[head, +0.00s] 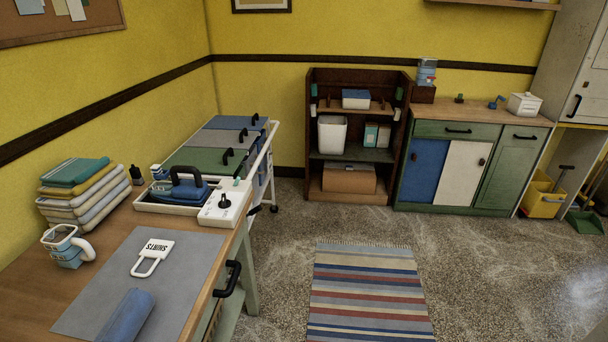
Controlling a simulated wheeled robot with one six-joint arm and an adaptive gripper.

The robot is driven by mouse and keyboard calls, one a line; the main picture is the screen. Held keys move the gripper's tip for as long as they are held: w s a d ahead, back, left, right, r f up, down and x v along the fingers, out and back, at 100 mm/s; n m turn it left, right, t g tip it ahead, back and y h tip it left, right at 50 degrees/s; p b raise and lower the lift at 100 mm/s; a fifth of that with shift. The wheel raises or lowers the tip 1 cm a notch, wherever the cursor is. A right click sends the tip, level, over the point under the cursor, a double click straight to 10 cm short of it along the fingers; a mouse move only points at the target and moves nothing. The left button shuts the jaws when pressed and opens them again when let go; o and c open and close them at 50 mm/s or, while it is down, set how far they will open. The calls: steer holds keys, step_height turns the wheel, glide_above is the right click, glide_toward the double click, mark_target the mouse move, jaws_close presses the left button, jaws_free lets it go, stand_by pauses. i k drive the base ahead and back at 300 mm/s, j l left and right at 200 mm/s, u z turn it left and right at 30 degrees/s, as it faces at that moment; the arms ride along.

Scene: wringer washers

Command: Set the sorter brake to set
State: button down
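The sorter (227,139) is a wheeled cart with a white frame, standing beyond the table at the left wall. Its top has blue, grey and green lids with black handles. Its white push rail (268,150) runs along the right side. A dark caster (274,208) shows at the floor under its right end. I cannot make out the brake or its setting at this size; the table hides the sorter's near lower part. My gripper is not in view.
A wooden table (110,222) at the left holds folded cloths (76,188), an iron (186,187) in a white tray, a white box with a black knob (223,205), a mug (68,246) and a "SHIRTS" tag (153,257). A striped rug (367,290) lies on open floor. A dark shelf (356,187) stands behind.

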mark_target(257, 208)
steer(key=i+l+u, duration=0.15)
steer(key=i, duration=0.3)
steer(key=i+u, duration=0.15)
steer(key=i, duration=0.3)
steer(key=i+l+u, duration=0.15)
steer(key=i, duration=0.25)
steer(key=i+l+u, duration=0.1)
steer(key=i+l, duration=0.25)
steer(key=i+l+u, duration=0.55)
steer(key=i+l, duration=0.15)
steer(key=i+l+u, duration=0.3)
steer(key=l, duration=0.2)
steer(key=i+l+u, duration=0.3)
steer(key=l, duration=0.2)
steer(key=k+j, duration=0.05)
steer(key=k, duration=0.05)
